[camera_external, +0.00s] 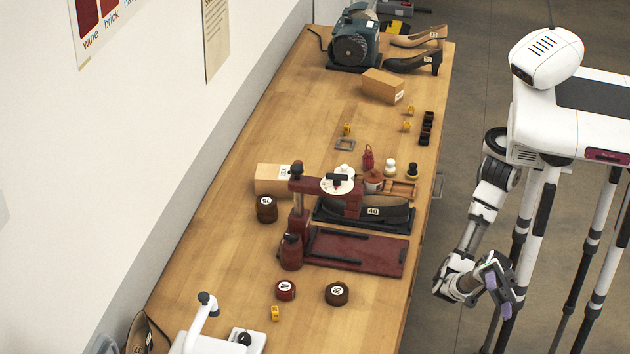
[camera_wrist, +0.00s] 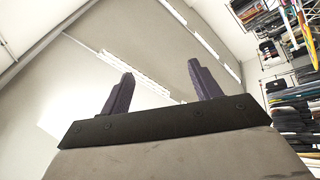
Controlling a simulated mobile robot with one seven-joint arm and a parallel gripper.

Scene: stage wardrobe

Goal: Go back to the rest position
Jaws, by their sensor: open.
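My gripper (camera_external: 503,285) hangs off the right side of the wooden workbench (camera_external: 270,110), clear of its edge, with my arm folded down beside my body. In the wrist view my gripper (camera_wrist: 160,92) shows two purple-grey fingers standing apart with nothing between them. The wrist camera faces up toward the ceiling and walls, and no bench shows in it.
The bench holds a dark red press (camera_external: 355,250), a black shoe (camera_external: 375,212), a green motor (camera_external: 355,45), a wooden block (camera_external: 382,86), heeled shoes (camera_external: 413,62) and round tins (camera_external: 337,293). Open floor (camera_external: 455,160) lies between bench and body. Shelves (camera_wrist: 290,110) show at right.

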